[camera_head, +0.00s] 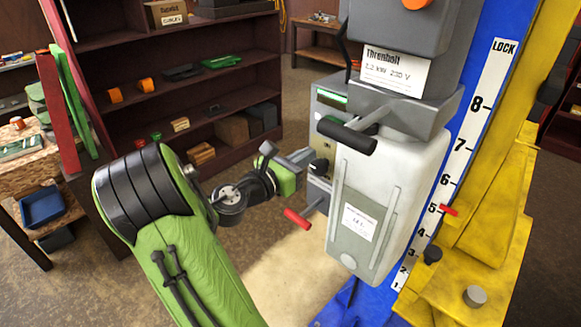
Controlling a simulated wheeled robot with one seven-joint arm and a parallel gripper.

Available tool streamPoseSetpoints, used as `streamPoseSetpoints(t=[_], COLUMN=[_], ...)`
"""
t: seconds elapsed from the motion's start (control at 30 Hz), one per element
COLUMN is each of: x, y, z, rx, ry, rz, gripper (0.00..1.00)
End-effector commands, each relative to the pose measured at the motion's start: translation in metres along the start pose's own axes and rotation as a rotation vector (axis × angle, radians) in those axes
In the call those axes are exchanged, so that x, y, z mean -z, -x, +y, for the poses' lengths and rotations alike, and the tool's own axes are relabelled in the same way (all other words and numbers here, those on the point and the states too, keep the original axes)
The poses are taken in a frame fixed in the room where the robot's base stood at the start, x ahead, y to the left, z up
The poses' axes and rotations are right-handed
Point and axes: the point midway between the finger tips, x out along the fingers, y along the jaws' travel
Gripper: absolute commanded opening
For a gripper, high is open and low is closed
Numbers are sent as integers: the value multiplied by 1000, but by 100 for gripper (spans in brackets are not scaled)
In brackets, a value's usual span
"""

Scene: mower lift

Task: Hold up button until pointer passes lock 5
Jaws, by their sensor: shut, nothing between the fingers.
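The white lock scale (466,160) runs up the blue post with marks from 1 to 8. The red pointer (450,210) is level with the mark 5, at or very close to it. The grey control box (331,101) with a green display stands left of the white motor unit. My gripper (312,165) is shut and empty, its tips at the lower front of this box. A dark round control (319,167) shows beside the tips. The up button cannot be made out clearly, and I cannot tell whether the tips press it.
A black-gripped handle (347,135) sticks out above and right of my gripper, and a red handle (297,218) below it. The yellow carriage (470,275) stands at right. Shelves (190,90) stand behind. The floor between is clear.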

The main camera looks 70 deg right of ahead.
Motion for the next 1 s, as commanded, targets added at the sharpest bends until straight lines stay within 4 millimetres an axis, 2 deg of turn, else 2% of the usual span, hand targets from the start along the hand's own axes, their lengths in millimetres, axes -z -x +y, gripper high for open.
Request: streamPoseSetpoints(t=[0.1,0.27,1.0], x=[0,0,0], y=[24,39,40], z=[2,0,0], rx=[-7,-2,-2], ry=[0,-1,0], rz=[1,1,1], gripper=[0,0,0])
